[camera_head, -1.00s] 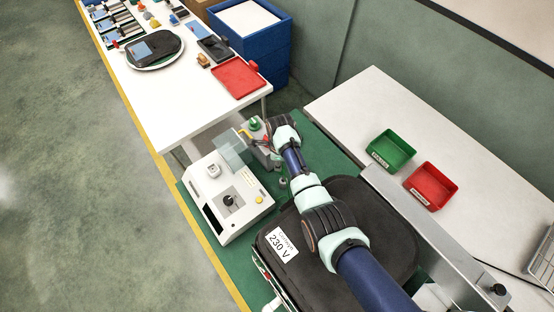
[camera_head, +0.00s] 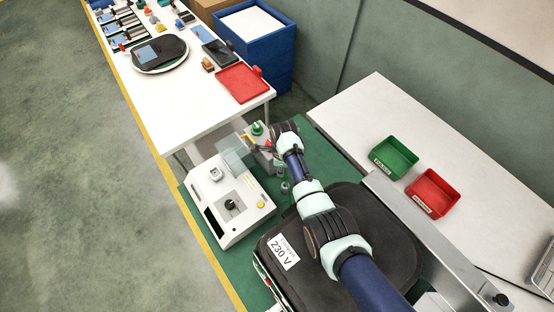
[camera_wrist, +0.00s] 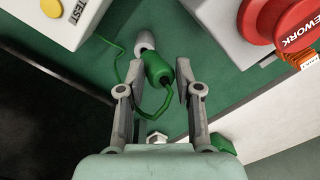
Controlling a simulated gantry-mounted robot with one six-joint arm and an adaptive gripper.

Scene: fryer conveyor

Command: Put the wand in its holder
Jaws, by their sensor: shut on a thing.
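The wand (camera_wrist: 158,68) has a green handle with a green cable looping from it in the wrist view. My gripper (camera_wrist: 160,70) is shut on its handle, with one finger on each side. A pale grey cylinder (camera_wrist: 145,42) adjoins the far end of the handle. I cannot tell whether it is the wand's tip or a holder, or whether the wand sits in anything. In the head view my gripper (camera_head: 268,146) is small and partly hidden by my wrist, beside the white tester box.
The white tester box (camera_head: 232,200) has a yellow button, labelled TEST (camera_wrist: 51,7) in the wrist view. A red part marked REWORK (camera_wrist: 285,22) is close at upper right there. Green (camera_head: 394,157) and red (camera_head: 432,193) bins stand on the right table. A black case (camera_head: 350,220) lies under my arm.

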